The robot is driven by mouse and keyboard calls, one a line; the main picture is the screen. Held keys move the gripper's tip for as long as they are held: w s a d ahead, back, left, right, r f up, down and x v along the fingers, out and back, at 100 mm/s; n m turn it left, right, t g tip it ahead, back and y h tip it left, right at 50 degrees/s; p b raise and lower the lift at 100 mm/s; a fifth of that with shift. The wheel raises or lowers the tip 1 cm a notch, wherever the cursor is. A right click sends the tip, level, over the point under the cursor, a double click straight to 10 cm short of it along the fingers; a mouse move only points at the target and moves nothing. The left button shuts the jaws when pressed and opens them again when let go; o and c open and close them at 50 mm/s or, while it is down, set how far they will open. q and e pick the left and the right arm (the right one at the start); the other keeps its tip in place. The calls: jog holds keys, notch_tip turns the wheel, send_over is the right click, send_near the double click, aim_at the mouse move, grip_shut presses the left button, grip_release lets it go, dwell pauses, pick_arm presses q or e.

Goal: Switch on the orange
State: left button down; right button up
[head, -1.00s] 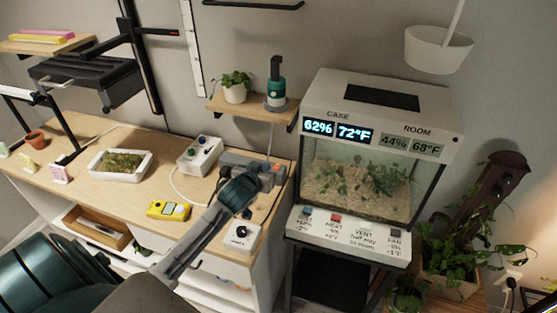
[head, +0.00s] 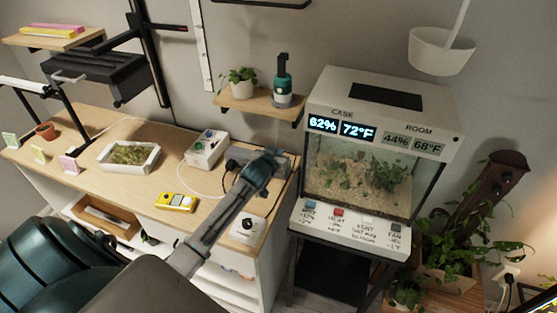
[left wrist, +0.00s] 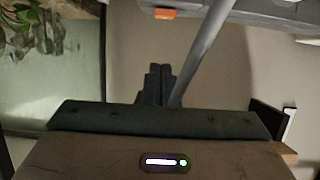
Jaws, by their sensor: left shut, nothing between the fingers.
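A small orange switch (left wrist: 165,14) sits on the edge of a grey power strip (left wrist: 235,10) at the top of the left wrist view. In the head view the strip (head: 286,164) lies at the right back of the wooden bench, and my gripper hides much of it and the orange switch. My left gripper (head: 272,156) is shut and empty, over or in front of the strip. Its closed fingers (left wrist: 156,84) show in the left wrist view, apart from the orange switch in the picture. Contact cannot be told. My right gripper is not in view.
A grey cord (left wrist: 203,50) runs close beside the fingers. A white box with buttons (head: 205,150), a yellow meter (head: 177,202) and a white knob box (head: 248,227) stand near the strip. The glass case (head: 358,178) stands to the right; a shelf (head: 258,106) hangs above.

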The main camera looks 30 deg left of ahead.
pick_arm(q)
notch_tip(320, 180, down, 4)
jog(key=shift+w+f+p, duration=0.1)
jog(key=shift+w+p, duration=0.05)
jog(key=shift+p, duration=0.55)
jog(key=shift+f, duration=0.1)
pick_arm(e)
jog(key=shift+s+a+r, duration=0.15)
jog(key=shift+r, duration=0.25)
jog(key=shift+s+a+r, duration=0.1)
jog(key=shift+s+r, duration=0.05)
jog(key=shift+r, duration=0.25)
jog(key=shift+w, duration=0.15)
pick_arm(q)
jog(key=shift+f+b, duration=0.65)
jog(key=shift+f, duration=0.05)
jog(key=shift+r+p, duration=1.05)
jog(key=shift+r, duration=0.15)
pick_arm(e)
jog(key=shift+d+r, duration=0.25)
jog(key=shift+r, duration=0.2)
